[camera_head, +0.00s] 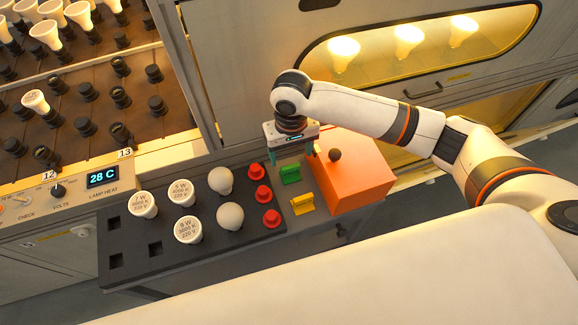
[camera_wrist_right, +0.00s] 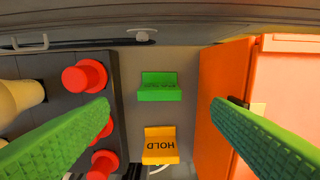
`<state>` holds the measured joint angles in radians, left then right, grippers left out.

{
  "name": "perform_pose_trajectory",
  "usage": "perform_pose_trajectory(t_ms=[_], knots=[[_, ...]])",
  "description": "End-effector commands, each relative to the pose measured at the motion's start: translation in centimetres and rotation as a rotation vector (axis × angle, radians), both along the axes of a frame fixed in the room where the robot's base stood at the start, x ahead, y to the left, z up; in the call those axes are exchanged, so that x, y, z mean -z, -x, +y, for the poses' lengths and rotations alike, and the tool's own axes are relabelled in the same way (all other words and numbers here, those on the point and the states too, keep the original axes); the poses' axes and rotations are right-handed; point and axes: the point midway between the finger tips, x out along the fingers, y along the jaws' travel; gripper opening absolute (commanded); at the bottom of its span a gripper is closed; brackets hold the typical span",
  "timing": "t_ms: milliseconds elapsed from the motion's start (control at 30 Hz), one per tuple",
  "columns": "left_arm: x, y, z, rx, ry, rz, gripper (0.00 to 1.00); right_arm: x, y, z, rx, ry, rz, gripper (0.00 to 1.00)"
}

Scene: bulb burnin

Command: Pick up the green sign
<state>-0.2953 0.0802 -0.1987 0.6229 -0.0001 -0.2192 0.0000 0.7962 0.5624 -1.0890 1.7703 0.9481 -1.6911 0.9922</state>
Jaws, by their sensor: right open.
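My left gripper is not in view.
A yellow HOLD sign (camera_head: 302,203) stands just in front of the green one. The orange box (camera_head: 352,180) with a dark knob is close on the right. Red knobs (camera_head: 257,171) line the left, beside a dark tray (camera_head: 135,258) with several bulbs.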

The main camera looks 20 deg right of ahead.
Motion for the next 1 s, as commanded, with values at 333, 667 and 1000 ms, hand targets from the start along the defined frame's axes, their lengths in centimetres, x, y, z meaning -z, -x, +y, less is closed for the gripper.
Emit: perform_pose_trajectory(t_ms=[333, 667, 1000], knots=[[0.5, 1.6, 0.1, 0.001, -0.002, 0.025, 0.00, 3.6, 0.0, 0.0, 0.000, 0.000, 0.000, 0.73], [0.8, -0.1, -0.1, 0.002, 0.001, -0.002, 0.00, 8.2, 0.0, 0.0, -0.001, -0.001, -0.002, 0.73], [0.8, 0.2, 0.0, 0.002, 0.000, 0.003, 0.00, 8.5, 0.0, 0.0, -0.001, 0.000, -0.002, 0.63]])
